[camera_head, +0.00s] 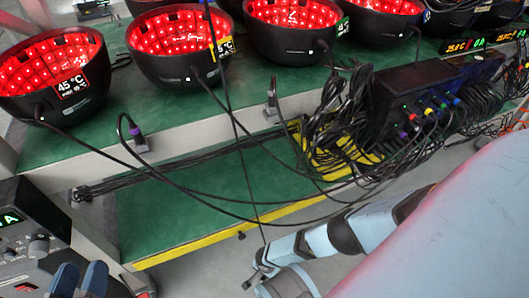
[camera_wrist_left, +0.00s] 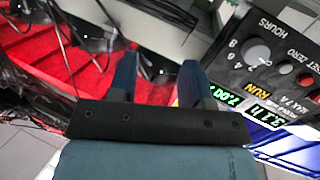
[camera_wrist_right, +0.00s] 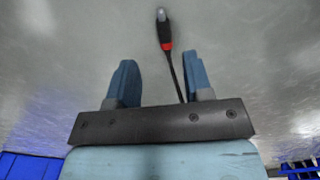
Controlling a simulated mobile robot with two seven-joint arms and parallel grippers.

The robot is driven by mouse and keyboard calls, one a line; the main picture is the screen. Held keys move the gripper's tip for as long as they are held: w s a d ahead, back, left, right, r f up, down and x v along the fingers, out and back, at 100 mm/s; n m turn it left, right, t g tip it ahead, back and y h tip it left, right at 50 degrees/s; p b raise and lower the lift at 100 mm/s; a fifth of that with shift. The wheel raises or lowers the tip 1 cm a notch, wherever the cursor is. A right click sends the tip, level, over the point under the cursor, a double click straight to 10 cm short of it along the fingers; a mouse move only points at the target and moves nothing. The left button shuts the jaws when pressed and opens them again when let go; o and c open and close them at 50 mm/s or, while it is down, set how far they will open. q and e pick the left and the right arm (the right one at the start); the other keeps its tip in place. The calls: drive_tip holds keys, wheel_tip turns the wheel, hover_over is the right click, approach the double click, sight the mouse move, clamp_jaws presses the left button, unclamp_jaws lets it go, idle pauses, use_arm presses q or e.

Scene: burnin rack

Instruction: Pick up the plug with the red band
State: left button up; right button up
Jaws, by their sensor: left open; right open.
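The plug with the red band (camera_wrist_right: 165,32) shows in the right wrist view, with a grey tip and a black cable running down between my fingers. It appears just beyond the fingertips of my right gripper (camera_wrist_right: 160,62), which is open and empty. I cannot tell whether the plug hangs or rests on something. In the head view I cannot make out this plug. My left gripper (camera_head: 81,275) is open and empty beside the control box at the lower left. It also shows in the left wrist view (camera_wrist_left: 158,66).
Several black bowls with red lights (camera_head: 178,45) stand on the green shelf (camera_head: 190,112). A plug with a purple band (camera_head: 137,135) hangs at its edge. Loose black cables (camera_head: 335,130) and a box with coloured plugs (camera_head: 415,105) are at right. A control box (camera_head: 30,235) stands at lower left.

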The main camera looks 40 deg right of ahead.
drive_tip(key=f+b, duration=0.4)
drive_tip(key=shift+w+a+f+b, duration=0.15)
drive_tip(key=shift+w+f+b, duration=0.15)
drive_tip(key=shift+f+b, duration=0.35)
use_arm(q)
drive_tip(key=m, duration=0.1)
drive_tip(key=w+a+m+t, duration=0.1)
drive_tip(key=w+m+h, duration=0.1)
drive_tip(key=shift+w+a+r+m+t, duration=0.25)
drive_tip(key=shift+a+r+m+t, duration=0.05)
drive_tip(key=shift+r+t, duration=0.1)
use_arm(e)
drive_tip(key=shift+c, duration=0.3)
clamp_jaws()
